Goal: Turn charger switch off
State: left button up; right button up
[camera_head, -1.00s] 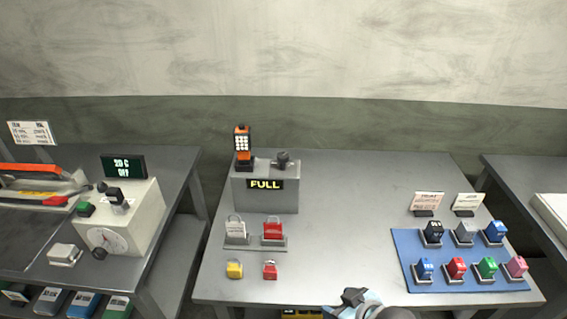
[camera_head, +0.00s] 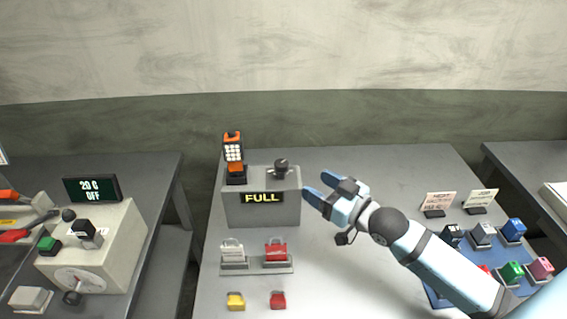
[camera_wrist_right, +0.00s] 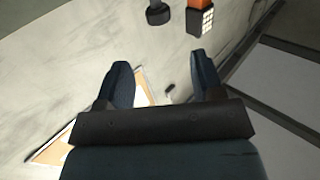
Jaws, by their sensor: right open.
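The grey charger box (camera_head: 262,208) stands at the back left of the middle table, with a lit sign reading FULL (camera_head: 262,198) on its front. A dark knob-like switch (camera_head: 281,166) sits on its top right; it also shows in the right wrist view (camera_wrist_right: 158,14). An orange device with a white keypad (camera_head: 234,155) stands upright on the top left, and shows in the right wrist view (camera_wrist_right: 200,18). My right gripper (camera_head: 318,187) is open and empty, just right of the box and apart from the switch. My left gripper is not in view.
A blue mat (camera_head: 436,296) with several coloured blocks lies at right. A beige control box (camera_head: 105,250) stands on the left table.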

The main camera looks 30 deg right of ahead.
aim_at(287, 167)
jog(key=p+x, duration=0.1)
jog(key=x, duration=1)
jog(key=shift+f, duration=0.15)
jog(key=c, duration=0.9)
